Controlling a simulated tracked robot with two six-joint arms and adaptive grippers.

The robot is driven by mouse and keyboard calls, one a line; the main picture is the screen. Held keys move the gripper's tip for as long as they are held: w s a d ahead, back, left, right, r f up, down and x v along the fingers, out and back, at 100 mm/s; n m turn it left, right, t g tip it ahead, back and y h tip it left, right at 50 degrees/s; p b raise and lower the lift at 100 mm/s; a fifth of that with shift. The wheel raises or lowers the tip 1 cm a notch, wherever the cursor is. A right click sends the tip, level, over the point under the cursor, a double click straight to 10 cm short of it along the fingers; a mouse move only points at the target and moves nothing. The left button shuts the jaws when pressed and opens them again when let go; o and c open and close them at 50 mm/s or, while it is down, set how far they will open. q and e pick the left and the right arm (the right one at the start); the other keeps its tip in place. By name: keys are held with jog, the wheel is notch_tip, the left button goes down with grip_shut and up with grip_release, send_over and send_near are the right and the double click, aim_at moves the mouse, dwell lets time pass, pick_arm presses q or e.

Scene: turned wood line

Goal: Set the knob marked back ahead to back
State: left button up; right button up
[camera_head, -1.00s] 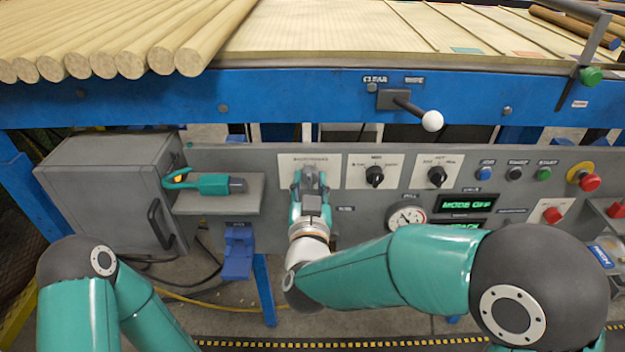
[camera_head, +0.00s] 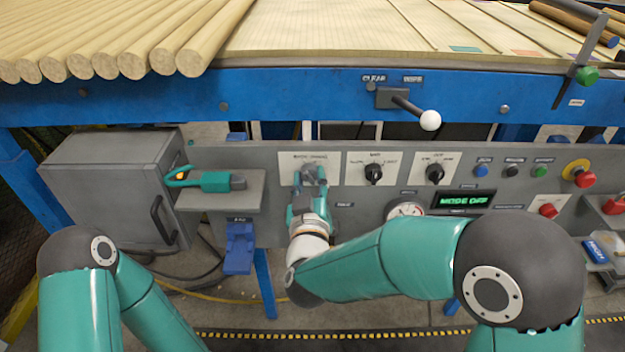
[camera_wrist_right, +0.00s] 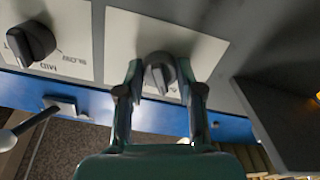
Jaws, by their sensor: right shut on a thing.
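The knob marked back ahead (camera_wrist_right: 158,74) is dark grey and sits on a pale plate (camera_head: 286,173) at the left of the grey control panel. My right gripper (camera_head: 313,174) is at this knob and hides most of it in the head view. In the right wrist view, the gripper's two fingers (camera_wrist_right: 160,88) stand on either side of the knob and are shut on it. I cannot tell which mark the knob points to. My left gripper is out of view; only my left arm shows at lower left.
Two more black knobs, one in the middle (camera_head: 373,174) and one farther right (camera_head: 435,174), sit beside it. A green display (camera_head: 464,199) reads MODE OFF. A white-balled lever (camera_head: 429,120) juts out above. A shelf with a teal tool (camera_head: 212,181) is at left.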

jog(key=shift+f, duration=0.2)
jog(key=o, duration=1)
jog(key=shift+o, duration=0.7)
jog(key=shift+r, duration=0.1)
jog(key=shift+s, duration=0.1)
jog(key=s, duration=1.1)
jog(key=shift+s, duration=0.4)
